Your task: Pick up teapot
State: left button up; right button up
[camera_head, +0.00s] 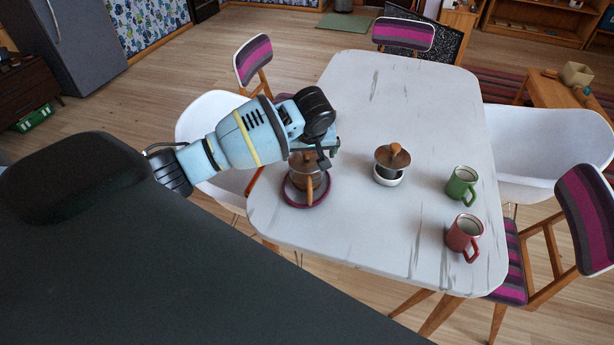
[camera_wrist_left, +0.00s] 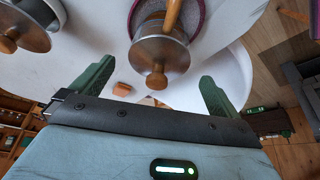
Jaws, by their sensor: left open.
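The teapot (camera_head: 305,177) has a glass-like body, a brown lid with a wooden knob and a wooden handle. It stands upright on a round purple trivet (camera_head: 290,193) near the table's left edge. My left gripper (camera_head: 326,152) is above and beside the teapot in the head view and covers part of its lid. In the left wrist view, the teapot (camera_wrist_left: 162,50) appears between and beyond the two open green fingers (camera_wrist_left: 156,72), with nothing held. Whether a finger touches it cannot be told. My right gripper is not in view.
A lidded pot (camera_head: 391,160) with a wooden knob stands to the teapot's right. A green mug (camera_head: 462,184) and a red mug (camera_head: 464,234) stand farther right on the white table (camera_head: 400,110). Chairs surround the table. The table's far half is clear.

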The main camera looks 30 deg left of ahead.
aim_at(307, 161)
pick_arm(q)
jog(key=x, duration=0.2)
jog(key=shift+f, duration=0.25)
jog(key=shift+a+b+x, duration=0.2)
jog(key=shift+b+x, duration=0.4)
jog(key=shift+x, duration=2.1)
jog(key=shift+w+r, duration=0.2)
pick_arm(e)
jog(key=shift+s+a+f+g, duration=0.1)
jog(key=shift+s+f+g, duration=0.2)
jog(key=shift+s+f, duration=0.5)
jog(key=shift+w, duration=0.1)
pick_arm(q)
jog(key=shift+r, duration=0.1)
jog(key=c, duration=1.4)
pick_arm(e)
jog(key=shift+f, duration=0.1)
pick_arm(q)
jog(key=shift+r, duration=0.1)
jog(key=shift+c, duration=0.2)
